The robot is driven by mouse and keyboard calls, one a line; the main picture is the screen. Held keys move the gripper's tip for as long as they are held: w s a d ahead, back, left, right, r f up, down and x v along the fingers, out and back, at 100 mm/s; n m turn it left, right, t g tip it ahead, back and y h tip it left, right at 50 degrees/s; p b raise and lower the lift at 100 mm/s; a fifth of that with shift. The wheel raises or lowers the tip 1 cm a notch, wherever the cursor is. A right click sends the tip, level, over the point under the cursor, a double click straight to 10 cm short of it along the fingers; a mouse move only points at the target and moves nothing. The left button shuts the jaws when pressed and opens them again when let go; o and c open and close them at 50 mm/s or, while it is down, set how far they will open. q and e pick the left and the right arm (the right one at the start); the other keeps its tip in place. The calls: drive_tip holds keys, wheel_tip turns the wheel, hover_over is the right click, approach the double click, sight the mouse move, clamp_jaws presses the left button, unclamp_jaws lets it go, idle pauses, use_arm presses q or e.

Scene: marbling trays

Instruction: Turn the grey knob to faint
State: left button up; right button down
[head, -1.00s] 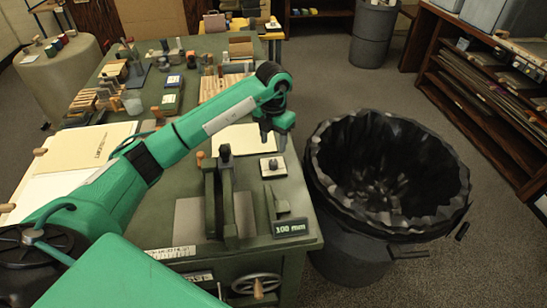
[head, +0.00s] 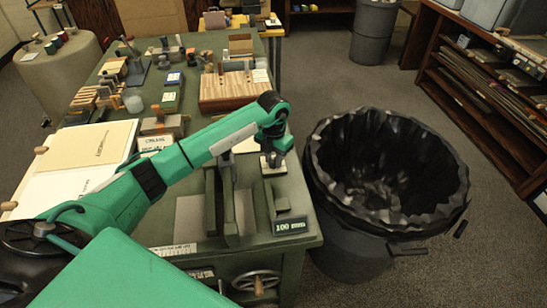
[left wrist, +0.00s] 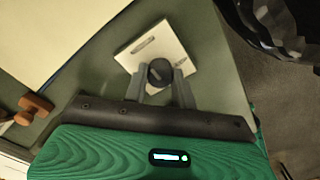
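The grey knob (left wrist: 160,71) is dark and round and sits on a small white plate (left wrist: 178,45) with short dark marks on it. In the head view the plate (head: 265,170) lies near the right side of the green table, and the knob is mostly hidden by my gripper. My left gripper (head: 272,155) points down over it. In the left wrist view the fingers of my left gripper (left wrist: 160,78) stand apart, one on each side of the knob, with little or no gap. I cannot tell whether they touch it. My right gripper is out of view.
A green press-like frame (head: 228,205) and a "100 mm" display (head: 290,226) stand close to the plate. A large black-lined bin (head: 385,180) is right of the table. Wooden blocks (head: 232,92) and several tools fill the table's far part.

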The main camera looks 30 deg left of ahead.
use_arm(q)
drive_tip(key=shift+c, duration=1.2)
drive_tip(key=shift+n, duration=0.8)
drive_tip(key=n, duration=0.3)
drive_tip(key=shift+r+p, duration=0.1)
drive_tip(key=shift+p, duration=0.3)
drive_tip(key=n, duration=0.4)
drive_tip(key=shift+p, duration=0.35)
drive_tip(key=shift+n+p, duration=0.35)
drive_tip(key=shift+n, duration=1.35)
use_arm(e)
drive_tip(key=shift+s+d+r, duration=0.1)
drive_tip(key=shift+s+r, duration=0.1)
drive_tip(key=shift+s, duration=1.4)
use_arm(q)
drive_tip(key=shift+w, duration=0.1)
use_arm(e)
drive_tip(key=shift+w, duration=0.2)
